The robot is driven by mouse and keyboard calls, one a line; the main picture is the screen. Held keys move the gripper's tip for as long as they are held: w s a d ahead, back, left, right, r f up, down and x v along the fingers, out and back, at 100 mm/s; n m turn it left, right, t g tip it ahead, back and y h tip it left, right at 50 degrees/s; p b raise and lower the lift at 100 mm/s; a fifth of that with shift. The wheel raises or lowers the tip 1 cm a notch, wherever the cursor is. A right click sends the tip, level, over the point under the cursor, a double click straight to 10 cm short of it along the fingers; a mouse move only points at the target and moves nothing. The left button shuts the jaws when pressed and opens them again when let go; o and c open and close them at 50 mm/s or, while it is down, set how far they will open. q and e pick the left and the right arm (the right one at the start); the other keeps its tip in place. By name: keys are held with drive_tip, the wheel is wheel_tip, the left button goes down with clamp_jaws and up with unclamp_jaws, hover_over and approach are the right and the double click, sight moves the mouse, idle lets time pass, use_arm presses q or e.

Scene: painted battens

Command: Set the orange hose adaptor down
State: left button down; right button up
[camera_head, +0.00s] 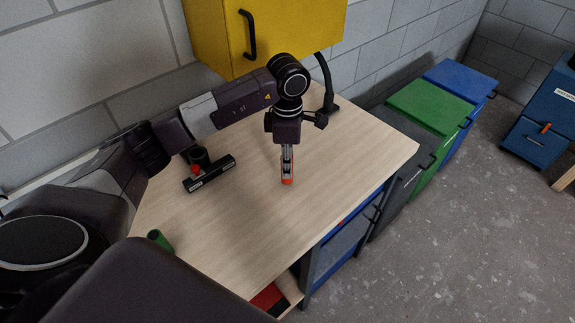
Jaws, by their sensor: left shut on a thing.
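The orange hose adaptor (287,181) shows as a small orange piece at the tips of my left gripper (287,173). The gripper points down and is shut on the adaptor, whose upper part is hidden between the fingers. They are over the middle of the pale wooden worktop (240,230). I cannot tell whether the adaptor touches the worktop. My right gripper is not in view.
A black tool head with a red part (210,173) lies at the worktop's back left. A green cylinder (159,240) is near the left edge. A yellow cabinet (290,30) hangs above the back. Grey, green (430,108) and blue bins stand right. The worktop's front is clear.

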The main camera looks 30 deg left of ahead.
use_arm(q)
drive_tip(key=shift+f, duration=0.9)
drive_tip(key=shift+f, duration=0.25)
drive_tip(key=c, duration=1.7)
unclamp_jaws()
drive_tip(key=shift+o, duration=0.2)
drive_tip(key=shift+r, duration=0.1)
